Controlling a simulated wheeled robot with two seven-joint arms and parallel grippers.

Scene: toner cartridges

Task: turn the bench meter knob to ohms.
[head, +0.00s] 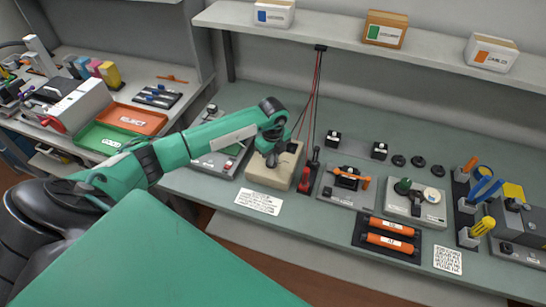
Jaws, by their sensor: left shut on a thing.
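The bench meter (259,178) is a beige box on the green-grey bench, left of centre. My left arm reaches in from the left, and its dark gripper (272,160) points down at the meter's top face. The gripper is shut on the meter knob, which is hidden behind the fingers. The knob's pointer and the dial marks cannot be read from here. My right gripper is not in view.
Red and black probes (305,179) stand just right of the meter, with leads rising behind to the shelf. A white printed card (259,201) lies in front. Orange cartridges (391,242) lie in a dark tray farther right. Boxes sit on the shelf (340,42).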

